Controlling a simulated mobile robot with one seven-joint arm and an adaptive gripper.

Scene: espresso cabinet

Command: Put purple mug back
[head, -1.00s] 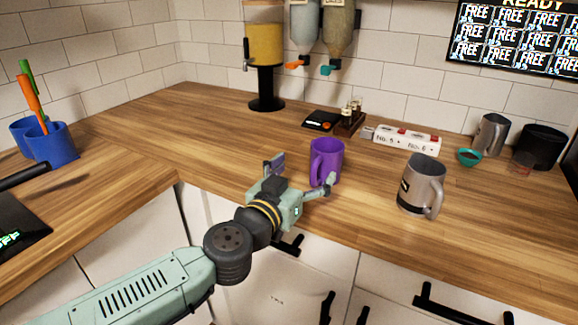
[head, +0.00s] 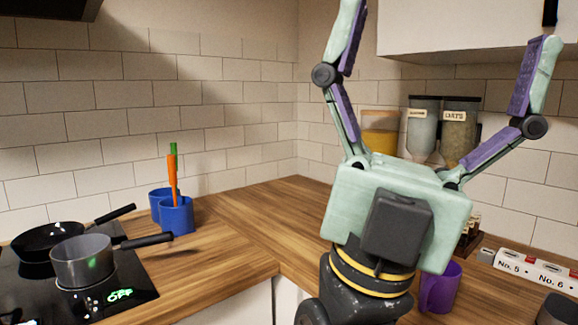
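The purple mug (head: 438,287) stands on the wooden counter at the lower right of the head view. My gripper and wrist hide its upper left part. My gripper (head: 445,50) is large and close to the camera. Its two fingers point up and are spread wide apart, with nothing between them. The gripper body is in front of the mug in the picture, and the fingers are well above it.
A hob (head: 75,300) with a pot (head: 82,262) and a pan (head: 45,243) is at the left. Blue cups (head: 177,215) stand near the wall. Dispensers (head: 440,128) are behind my gripper. The counter (head: 235,235) is bare between the cups and gripper.

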